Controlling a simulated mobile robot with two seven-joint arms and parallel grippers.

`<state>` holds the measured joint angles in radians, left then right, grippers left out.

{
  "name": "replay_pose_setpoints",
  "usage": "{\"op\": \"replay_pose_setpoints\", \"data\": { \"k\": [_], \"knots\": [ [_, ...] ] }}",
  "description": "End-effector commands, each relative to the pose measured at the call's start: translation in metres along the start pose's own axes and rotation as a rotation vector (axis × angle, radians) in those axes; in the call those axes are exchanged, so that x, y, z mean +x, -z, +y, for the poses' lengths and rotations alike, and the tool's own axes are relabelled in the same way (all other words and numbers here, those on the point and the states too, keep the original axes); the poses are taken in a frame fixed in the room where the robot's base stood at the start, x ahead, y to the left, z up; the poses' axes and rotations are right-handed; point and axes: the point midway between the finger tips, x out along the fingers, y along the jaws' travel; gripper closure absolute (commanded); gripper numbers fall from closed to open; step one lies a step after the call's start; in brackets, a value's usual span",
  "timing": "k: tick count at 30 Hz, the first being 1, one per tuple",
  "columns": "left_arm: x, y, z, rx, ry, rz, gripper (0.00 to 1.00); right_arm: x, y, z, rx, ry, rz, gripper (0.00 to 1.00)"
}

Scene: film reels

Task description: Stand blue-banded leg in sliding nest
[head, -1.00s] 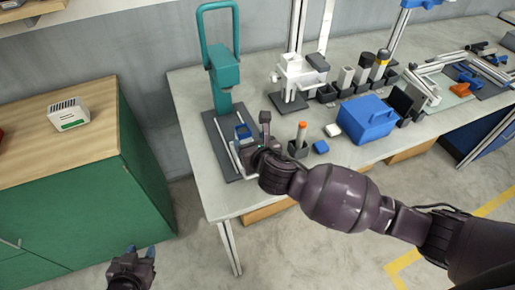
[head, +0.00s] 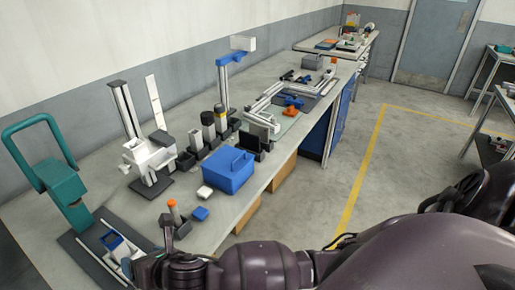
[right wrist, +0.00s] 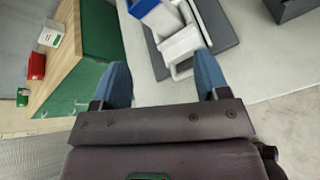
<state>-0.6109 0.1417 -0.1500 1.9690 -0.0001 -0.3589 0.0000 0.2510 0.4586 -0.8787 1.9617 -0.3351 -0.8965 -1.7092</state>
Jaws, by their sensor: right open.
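The sliding nest, a blue square frame (head: 112,241) on a white carriage, sits on the pale rails of a dark base plate under the teal press (head: 62,187). The right wrist view shows its blue part (right wrist: 143,7) and a white loop-like handle (right wrist: 184,58). My right gripper (right wrist: 162,75) is open, its blue fingers on either side of the space near that handle, with nothing held between them. In the head view my right gripper (head: 138,268) is low at the nest's near end. I cannot pick out a blue-banded leg. My left gripper is out of view.
An orange-topped leg (head: 174,211) stands in a dark holder beside the press base. Several dark and grey upright holders stand behind the bin.

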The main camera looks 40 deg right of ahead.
Motion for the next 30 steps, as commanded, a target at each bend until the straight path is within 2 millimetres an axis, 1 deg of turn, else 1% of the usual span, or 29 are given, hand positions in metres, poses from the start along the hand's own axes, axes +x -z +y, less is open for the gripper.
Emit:
{"op": "replay_pose_setpoints", "data": {
  "k": [1,2,3,5,6,8,9,11,12,14,15,17,18,21,24,27,30],
  "knots": [
    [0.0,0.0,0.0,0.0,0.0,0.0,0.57,-0.004,0.01,-0.009,0.168,0.007,0.018,0.32],
    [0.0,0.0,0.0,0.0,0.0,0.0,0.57,-0.006,0.014,-0.015,0.27,0.01,0.024,0.32],
    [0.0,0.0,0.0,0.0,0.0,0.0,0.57,-0.008,0.019,-0.022,0.407,0.014,0.031,0.32],
    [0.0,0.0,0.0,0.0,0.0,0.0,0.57,-0.013,0.026,-0.035,0.608,0.025,0.035,0.32],
    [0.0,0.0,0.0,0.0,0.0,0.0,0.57,-0.017,0.03,-0.044,0.742,0.033,0.034,0.32],
    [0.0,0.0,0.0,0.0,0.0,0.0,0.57,-0.023,0.038,-0.059,0.944,0.048,0.028,0.32],
    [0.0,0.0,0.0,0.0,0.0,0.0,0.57,-0.028,0.043,-0.07,1.075,0.058,0.019,0.32],
    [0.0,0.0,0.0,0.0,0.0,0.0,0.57,-0.036,0.05,-0.087,1.273,0.074,-0.001,0.32],
    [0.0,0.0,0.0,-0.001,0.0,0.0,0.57,-0.043,0.056,-0.1,1.405,0.084,-0.017,0.32],
    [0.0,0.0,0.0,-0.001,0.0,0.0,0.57,-0.053,0.064,-0.12,1.599,0.1,-0.052,0.32],
    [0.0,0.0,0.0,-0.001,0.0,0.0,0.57,-0.062,0.07,-0.133,1.726,0.109,-0.079,0.32],
    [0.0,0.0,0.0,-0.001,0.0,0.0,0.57,-0.076,0.079,-0.155,1.913,0.119,-0.129,0.32],
    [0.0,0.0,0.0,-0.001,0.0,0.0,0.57,-0.086,0.085,-0.169,2.033,0.123,-0.167,0.32],
    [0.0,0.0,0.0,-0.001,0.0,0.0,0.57,-0.113,0.1,-0.201,2.294,0.121,-0.269,0.32],
    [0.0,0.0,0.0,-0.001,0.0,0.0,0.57,-0.136,0.111,-0.226,2.488,0.107,-0.364,0.32],
    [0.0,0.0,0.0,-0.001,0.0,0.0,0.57,-0.153,0.119,-0.242,2.611,0.09,-0.432,0.32],
    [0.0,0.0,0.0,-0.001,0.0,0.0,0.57,-0.162,0.122,-0.249,2.669,0.077,-0.467,0.32]
  ]
}}
